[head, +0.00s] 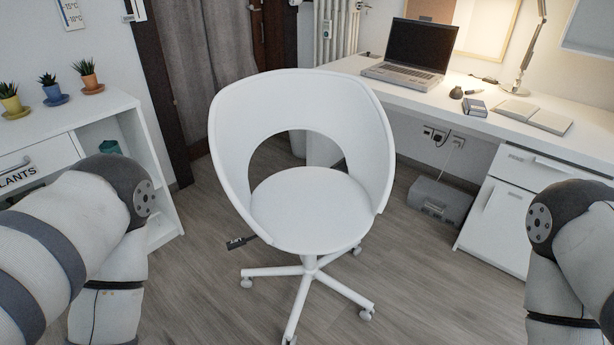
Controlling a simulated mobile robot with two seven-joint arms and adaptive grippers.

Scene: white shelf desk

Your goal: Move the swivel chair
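The white swivel chair (312,211) stands upright on the wood floor in the middle of the head view. Its curved backrest has a large cut-out and faces away to the rear, and the seat opens toward me. Its wheeled star base (309,272) rests on the floor, with a black lever under the seat at the left. My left arm is at the left edge and my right arm at the right edge, both apart from the chair. Both grippers are outside the frame.
A white desk (480,118) with a laptop (411,52), a lamp and an open book stands behind and right. Its drawer unit (505,222) and a grey box (440,199) sit below. A white shelf (75,135) with potted plants is left. Floor around the chair base is clear.

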